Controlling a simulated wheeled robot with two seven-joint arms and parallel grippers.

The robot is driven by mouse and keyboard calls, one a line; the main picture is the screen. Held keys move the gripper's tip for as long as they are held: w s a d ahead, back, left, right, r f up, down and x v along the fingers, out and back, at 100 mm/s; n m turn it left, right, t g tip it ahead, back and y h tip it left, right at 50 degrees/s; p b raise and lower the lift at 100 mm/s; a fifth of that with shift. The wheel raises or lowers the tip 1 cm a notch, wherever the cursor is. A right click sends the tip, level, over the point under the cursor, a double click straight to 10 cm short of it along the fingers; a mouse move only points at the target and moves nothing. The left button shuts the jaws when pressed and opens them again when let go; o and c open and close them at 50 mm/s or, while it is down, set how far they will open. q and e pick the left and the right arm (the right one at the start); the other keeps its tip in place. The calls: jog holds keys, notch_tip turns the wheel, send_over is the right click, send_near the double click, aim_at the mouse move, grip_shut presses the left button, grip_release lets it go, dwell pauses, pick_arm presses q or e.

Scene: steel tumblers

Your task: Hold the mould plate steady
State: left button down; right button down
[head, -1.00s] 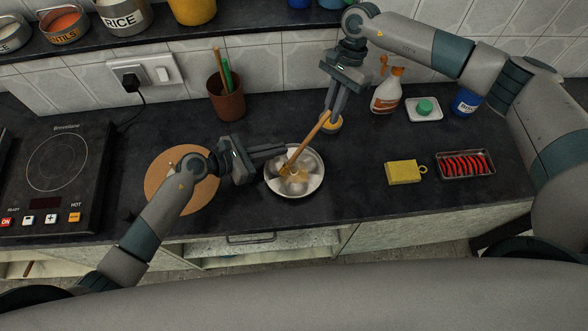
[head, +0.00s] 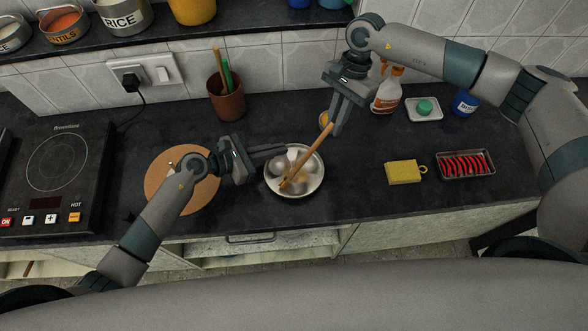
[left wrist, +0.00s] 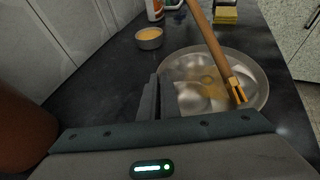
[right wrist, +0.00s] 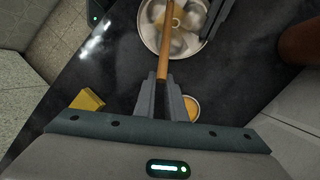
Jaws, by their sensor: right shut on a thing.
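The mould plate (head: 318,187) is a round, shallow metal dish with several shiny rounded hollows and a yellowish smear; it also shows in the left wrist view (left wrist: 258,98) and the right wrist view (right wrist: 146,42). My left gripper (head: 284,150) looks shut and empty, its fingertips at the plate's upper-left rim; whether they touch it I cannot tell. My right gripper (head: 336,130) is shut on the wooden handle of a brush (head: 312,151), held tilted with its lower end over the plate. The brush crosses the left wrist view (left wrist: 210,42).
A small cup of yellow liquid (left wrist: 149,38) stands behind the plate. A round wooden board (head: 158,196) lies left, partly under my left arm. A yellow sponge (head: 402,173) and a tray of red items (head: 466,165) are right. The counter's front edge is close.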

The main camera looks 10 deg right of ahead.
jog(key=d, duration=0.5)
dwell(0.6)
jog(key=shift+a, duration=0.1)
jog(key=shift+w, duration=2.05)
jog(key=shift+w+f, duration=0.15)
jog(key=shift+w, duration=1.85)
jog(key=shift+s, duration=0.15)
jog(key=shift+s, duration=1.9)
